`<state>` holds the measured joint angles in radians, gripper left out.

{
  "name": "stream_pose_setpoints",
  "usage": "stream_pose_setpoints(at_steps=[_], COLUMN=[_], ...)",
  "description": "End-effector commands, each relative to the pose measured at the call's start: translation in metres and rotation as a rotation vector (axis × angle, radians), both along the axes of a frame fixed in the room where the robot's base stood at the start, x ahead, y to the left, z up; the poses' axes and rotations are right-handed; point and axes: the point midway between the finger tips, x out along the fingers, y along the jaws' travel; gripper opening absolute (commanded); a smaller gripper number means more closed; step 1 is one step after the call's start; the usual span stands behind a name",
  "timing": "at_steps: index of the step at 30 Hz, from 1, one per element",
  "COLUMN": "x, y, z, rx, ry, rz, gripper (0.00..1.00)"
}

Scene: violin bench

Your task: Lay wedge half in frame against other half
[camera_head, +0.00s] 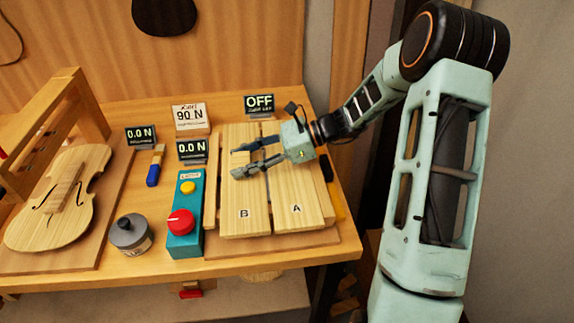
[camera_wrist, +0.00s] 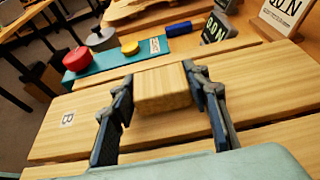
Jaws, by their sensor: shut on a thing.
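Wedge half A (camera_head: 297,190) and wedge half B (camera_head: 243,205) are pale wooden boards, marked with letters, lying side by side on the bench. A narrow dark gap shows between them. In the wrist view, B (camera_wrist: 66,120) lies under and beyond my fingers. My gripper (camera_head: 248,158) reaches in from the right over the far part of B. In the wrist view my gripper (camera_wrist: 163,92) has its two fingers on either side of a raised wooden block (camera_wrist: 162,88) and is shut on it. The block appears to sit on B; its underside is hidden.
A teal control box (camera_head: 184,240) with red and yellow knobs stands left of the boards. Further left are a grey jar (camera_head: 130,234) and a violin body (camera_head: 60,200). Small displays and an OFF sign (camera_head: 259,104) stand behind. The bench's right edge is close to A.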

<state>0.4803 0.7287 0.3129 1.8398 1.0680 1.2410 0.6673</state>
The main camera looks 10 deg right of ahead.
Motion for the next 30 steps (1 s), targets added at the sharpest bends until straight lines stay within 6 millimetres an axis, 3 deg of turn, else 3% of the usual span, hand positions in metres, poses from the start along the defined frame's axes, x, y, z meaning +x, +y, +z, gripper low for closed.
stream_pose_setpoints(at_steps=[30], x=[0.000], y=[-0.012], z=[0.000], rx=[0.001], ry=[-0.001], rz=[-0.001], gripper=[0.09])
